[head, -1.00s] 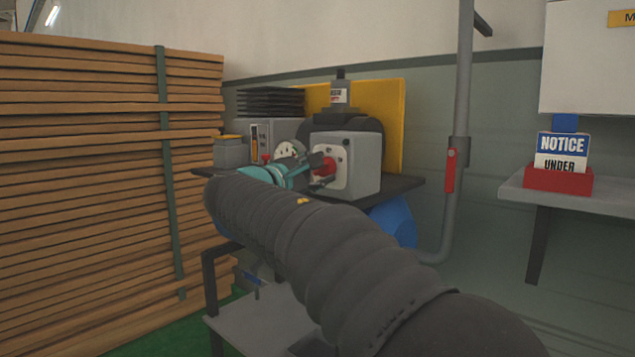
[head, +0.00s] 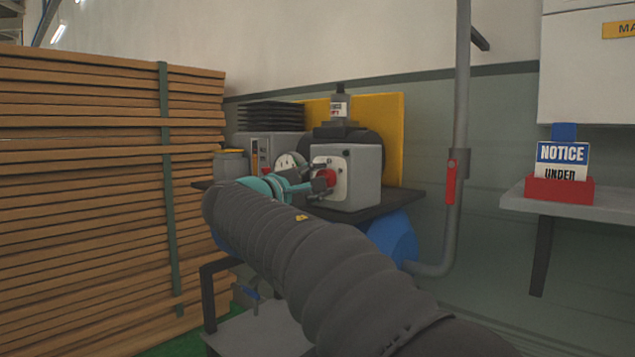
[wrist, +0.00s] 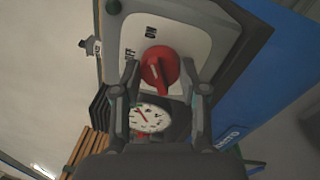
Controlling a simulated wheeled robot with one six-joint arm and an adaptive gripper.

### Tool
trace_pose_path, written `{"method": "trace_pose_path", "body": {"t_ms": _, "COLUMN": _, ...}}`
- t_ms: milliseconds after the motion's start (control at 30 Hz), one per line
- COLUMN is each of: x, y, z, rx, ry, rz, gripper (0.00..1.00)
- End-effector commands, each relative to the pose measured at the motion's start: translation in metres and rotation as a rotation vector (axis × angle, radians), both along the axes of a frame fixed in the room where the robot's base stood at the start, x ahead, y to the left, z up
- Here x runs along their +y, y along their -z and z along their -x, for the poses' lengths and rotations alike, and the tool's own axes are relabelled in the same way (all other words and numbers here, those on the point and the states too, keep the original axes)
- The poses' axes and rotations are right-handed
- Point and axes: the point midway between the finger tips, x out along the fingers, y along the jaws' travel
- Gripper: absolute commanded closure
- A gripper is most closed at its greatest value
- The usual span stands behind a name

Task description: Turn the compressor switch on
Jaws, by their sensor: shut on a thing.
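The compressor switch is a red rotary knob (wrist: 158,68) on a pale plate (wrist: 188,40) with ON and OFF marks, seen in the wrist view. The ON mark is above the knob in that view and OFF is to its left. In the head view the knob (head: 326,178) is on the front of a grey box (head: 358,178). My gripper (wrist: 160,78) has one finger on each side of the knob and is shut on it. It also shows in the head view (head: 318,180). Which mark the knob points to is hard to tell.
A round gauge (wrist: 150,117) is close beside my fingers. The box stands on a dark shelf (head: 395,203) above a blue tank (head: 393,238). Stacked planks (head: 90,190) stand left. A grey pipe (head: 461,100) and a notice holder (head: 560,189) are right.

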Motion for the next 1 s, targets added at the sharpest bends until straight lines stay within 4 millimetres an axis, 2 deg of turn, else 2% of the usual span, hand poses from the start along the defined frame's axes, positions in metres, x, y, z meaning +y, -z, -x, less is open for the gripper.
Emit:
{"method": "trace_pose_path", "body": {"t_ms": 33, "x": 0.0, "y": -0.001, "z": 0.0, "rx": -0.002, "ry": -0.001, "rz": 0.0, "gripper": 0.5}}
{"method": "trace_pose_path", "body": {"t_ms": 100, "x": 0.0, "y": -0.001, "z": 0.0, "rx": -0.001, "ry": 0.0, "rz": 0.0, "gripper": 0.32}}
{"method": "trace_pose_path", "body": {"t_ms": 533, "x": 0.005, "y": 0.0, "z": 0.005, "rx": 0.0, "ry": -0.003, "rz": 0.0, "gripper": 0.32}}
{"method": "trace_pose_path", "body": {"t_ms": 667, "x": 0.015, "y": 0.001, "z": 0.02, "rx": -0.001, "ry": -0.004, "rz": 0.0, "gripper": 0.32}}
{"method": "trace_pose_path", "body": {"t_ms": 1000, "x": 0.054, "y": 0.005, "z": 0.072, "rx": 0.0, "ry": -0.004, "rz": 0.001, "gripper": 0.32}}
